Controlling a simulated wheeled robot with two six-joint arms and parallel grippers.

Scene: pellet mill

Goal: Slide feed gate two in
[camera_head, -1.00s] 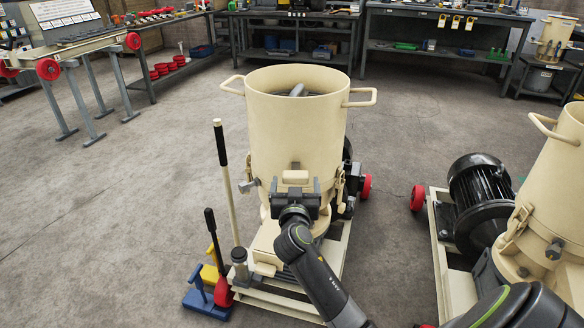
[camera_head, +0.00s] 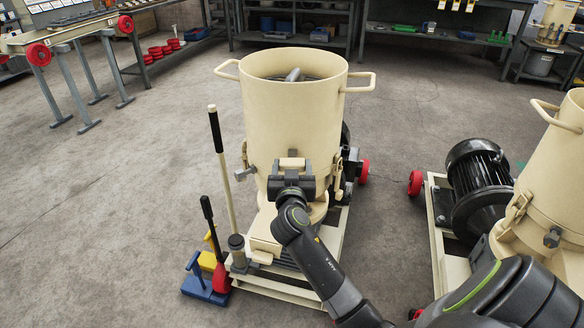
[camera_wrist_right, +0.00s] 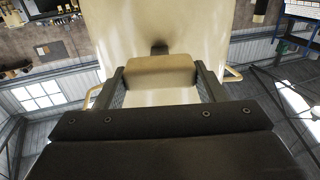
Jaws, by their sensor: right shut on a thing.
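The cream hopper of a pellet mill (camera_head: 292,115) stands upright in the middle of the head view. A cream block (camera_head: 293,163), which looks like the feed gate's grip, is at its lower front. My right gripper (camera_head: 292,172) is shut on this block, one finger on each side. In the right wrist view the block (camera_wrist_right: 162,74) sits between the fingers of my right gripper (camera_wrist_right: 162,88), close to the hopper wall (camera_wrist_right: 190,25). The gripper hides the gate's lower part, and I cannot tell how far in the gate is. My left gripper is not in view.
A second mill (camera_head: 555,190) with a black motor (camera_head: 478,165) stands at right. Workbenches line the back.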

